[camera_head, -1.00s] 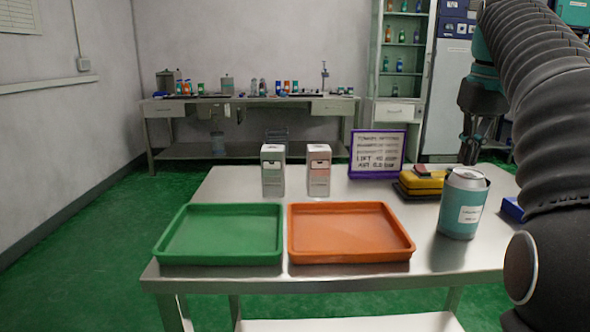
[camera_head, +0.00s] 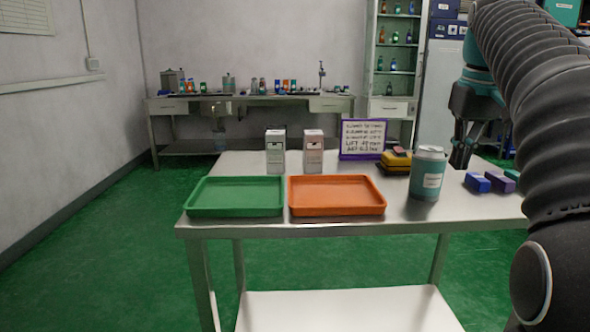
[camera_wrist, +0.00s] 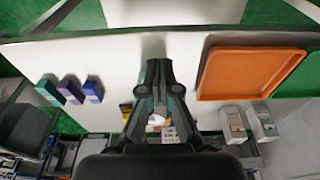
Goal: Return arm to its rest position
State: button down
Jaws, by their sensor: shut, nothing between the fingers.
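My gripper (camera_head: 461,162) hangs from my arm at the right of the head view, fingers pointing down and shut with nothing between them. It appears just right of a teal can (camera_head: 428,172) that stands upright on the metal table (camera_head: 330,228). In the wrist view the shut fingers (camera_wrist: 159,66) point over a pale surface, apart from the orange tray (camera_wrist: 250,72) at right. My arm covers the right side of the head view.
Blue (camera_head: 477,182) and purple (camera_head: 502,182) boxes lie at right. Green floor (camera_head: 100,225) is open at left.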

jog(key=s+a+f+t, duration=0.1)
jog(key=s+a+f, duration=0.3)
jog(key=f, duration=0.5)
jog(key=s+a+f+t, duration=0.1)
jog(key=s+a+f, duration=0.3)
jog(key=s+f, duration=0.5)
jog(key=s+a+f+t, duration=0.1)
jog(key=s+a+f, duration=0.4)
jog(key=s+f, duration=0.2)
notch_tip(320, 180, down, 2)
jog(key=shift+s+f+t, duration=0.1)
jog(key=shift+s+t, duration=0.05)
jog(key=shift+t, duration=0.25)
